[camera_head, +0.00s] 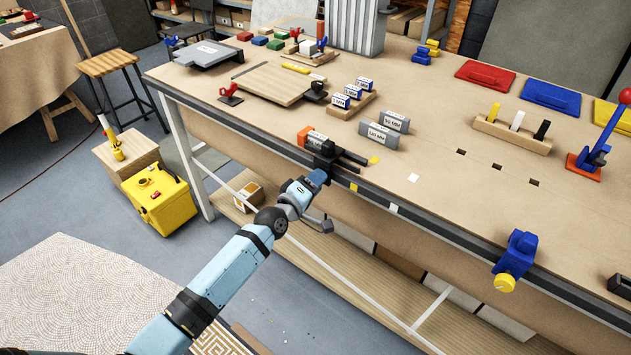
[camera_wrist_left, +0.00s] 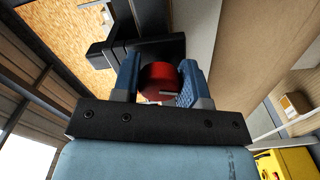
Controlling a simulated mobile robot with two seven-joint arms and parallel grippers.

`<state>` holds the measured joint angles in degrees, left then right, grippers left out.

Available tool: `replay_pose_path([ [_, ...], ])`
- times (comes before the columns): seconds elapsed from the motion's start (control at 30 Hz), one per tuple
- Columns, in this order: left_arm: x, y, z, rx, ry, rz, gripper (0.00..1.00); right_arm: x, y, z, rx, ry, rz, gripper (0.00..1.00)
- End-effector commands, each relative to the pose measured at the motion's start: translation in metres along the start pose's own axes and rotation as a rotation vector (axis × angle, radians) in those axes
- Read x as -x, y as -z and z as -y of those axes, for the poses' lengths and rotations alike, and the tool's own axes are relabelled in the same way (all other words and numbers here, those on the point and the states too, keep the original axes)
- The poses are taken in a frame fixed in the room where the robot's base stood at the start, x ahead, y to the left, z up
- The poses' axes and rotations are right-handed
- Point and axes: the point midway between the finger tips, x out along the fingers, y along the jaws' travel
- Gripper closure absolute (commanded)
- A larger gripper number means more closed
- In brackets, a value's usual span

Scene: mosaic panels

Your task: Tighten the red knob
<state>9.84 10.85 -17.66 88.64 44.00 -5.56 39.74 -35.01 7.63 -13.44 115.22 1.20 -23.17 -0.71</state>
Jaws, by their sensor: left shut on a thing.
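The red knob (camera_wrist_left: 158,76) sits between the two blue fingers of my left gripper (camera_wrist_left: 160,84) in the left wrist view, one finger on each side. The gripper is shut on it. A short pale mark shows on the knob's face. Behind the knob is a black vise-like body (camera_wrist_left: 138,50) at the bench edge. In the head view my left gripper (camera_head: 316,180) is at the front edge of the bench, just below the black vise (camera_head: 330,156); the knob is hidden there. My right gripper is in neither view.
The workbench (camera_head: 440,190) carries grey labelled blocks (camera_head: 383,135) and an orange-ended piece (camera_head: 305,136) near the vise. A blue clamp with a yellow knob (camera_head: 505,282) hangs on the front edge at right. A yellow box (camera_head: 160,200) stands on the floor at left.

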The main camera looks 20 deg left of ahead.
Motion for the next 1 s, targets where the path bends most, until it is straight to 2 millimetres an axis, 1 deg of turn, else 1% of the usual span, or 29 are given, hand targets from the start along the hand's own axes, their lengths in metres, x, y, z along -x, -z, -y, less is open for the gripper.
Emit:
replay_pose_path([
  [0.2,0.0003,0.0002,0.0007,-0.118,0.001,0.000,0.84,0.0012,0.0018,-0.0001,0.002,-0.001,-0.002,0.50],
  [0.4,0.0003,-0.0002,0.0010,-0.176,0.001,0.001,0.84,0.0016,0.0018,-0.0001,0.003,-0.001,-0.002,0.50],
  [0.93,0.0002,-0.0002,0.0014,-0.197,0.001,0.001,0.84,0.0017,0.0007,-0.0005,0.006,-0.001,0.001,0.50],
  [0.97,0.0002,-0.0001,0.0014,-0.197,0.001,0.001,0.55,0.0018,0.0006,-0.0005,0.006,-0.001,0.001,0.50],
  [1.0,0.0002,-0.0001,0.0014,-0.197,0.001,0.000,0.46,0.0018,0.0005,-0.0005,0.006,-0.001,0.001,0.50],
])
